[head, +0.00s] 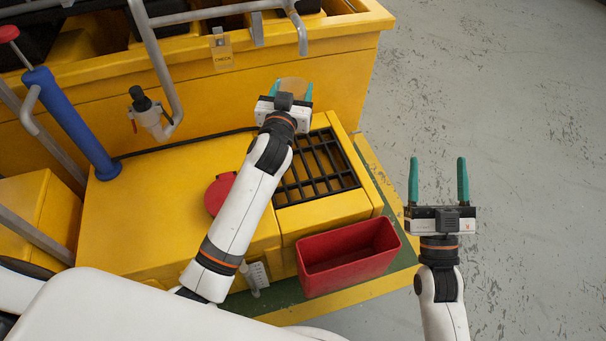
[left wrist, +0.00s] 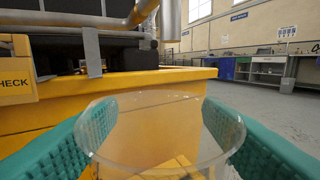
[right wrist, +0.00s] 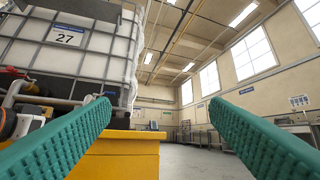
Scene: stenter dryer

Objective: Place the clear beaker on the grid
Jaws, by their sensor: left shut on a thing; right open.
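My left gripper (head: 291,91) is shut on the clear beaker (left wrist: 165,128). In the left wrist view the beaker's round rim shows between the two teal fingers. In the head view the beaker (head: 294,84) is a faint round shape between the fingertips, at the far edge of the yellow unit. The black grid (head: 318,172) is set in the yellow top, nearer to me and to the right of the left wrist. The left arm covers part of its left side. My right gripper (head: 438,182) is open and empty above the floor to the right.
A red bin (head: 347,257) stands in front of the grid. A red round disc (head: 218,194) lies left of the arm. A yellow tank wall (head: 330,75) stands behind. The right-hand floor is clear.

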